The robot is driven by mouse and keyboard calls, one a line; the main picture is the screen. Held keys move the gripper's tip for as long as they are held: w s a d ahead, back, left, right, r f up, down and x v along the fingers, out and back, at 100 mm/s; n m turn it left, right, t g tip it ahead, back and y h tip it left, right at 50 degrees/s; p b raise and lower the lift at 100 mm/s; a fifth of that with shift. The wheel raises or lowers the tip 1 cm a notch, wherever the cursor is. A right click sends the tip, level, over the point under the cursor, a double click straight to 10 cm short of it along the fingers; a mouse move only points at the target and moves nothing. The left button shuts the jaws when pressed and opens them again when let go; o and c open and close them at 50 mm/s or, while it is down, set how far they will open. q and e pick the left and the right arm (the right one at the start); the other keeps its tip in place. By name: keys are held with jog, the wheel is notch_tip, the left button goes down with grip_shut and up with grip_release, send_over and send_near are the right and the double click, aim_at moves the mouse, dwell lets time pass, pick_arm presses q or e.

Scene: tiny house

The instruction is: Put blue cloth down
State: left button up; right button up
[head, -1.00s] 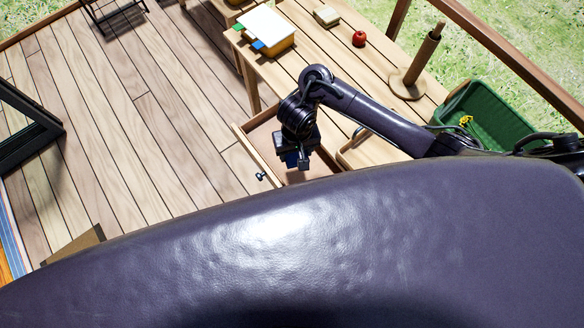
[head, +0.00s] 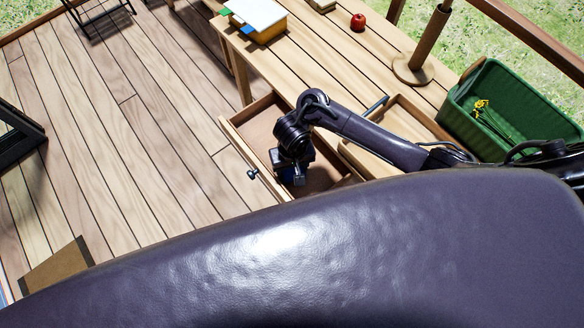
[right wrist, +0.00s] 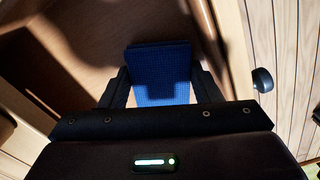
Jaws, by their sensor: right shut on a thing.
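My right gripper (head: 290,178) reaches over an open wooden drawer (head: 262,119) below the table's edge. In the right wrist view the gripper (right wrist: 160,88) has its two dark fingers on either side of the blue cloth (right wrist: 160,72) and is shut on it. The cloth looks like a small, folded, textured square. The drawer's inside shows around and beyond it; whether the cloth touches the drawer bottom I cannot tell. In the head view the cloth is mostly hidden by the gripper. My left gripper is not in view.
The wooden table (head: 330,60) bears a red apple (head: 358,22), a paper-towel-style wooden stand (head: 413,68) and a white-topped yellow box (head: 257,20). A green bin (head: 470,85) with a yellow flower stands at right. A knob (head: 252,173) sticks out from the drawer front.

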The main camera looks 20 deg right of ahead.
jog(key=shift+f, duration=0.1)
jog(key=o, duration=0.9)
jog(key=shift+o, duration=0.2)
notch_tip(320, 180, up, 12)
jog(key=p, duration=0.9)
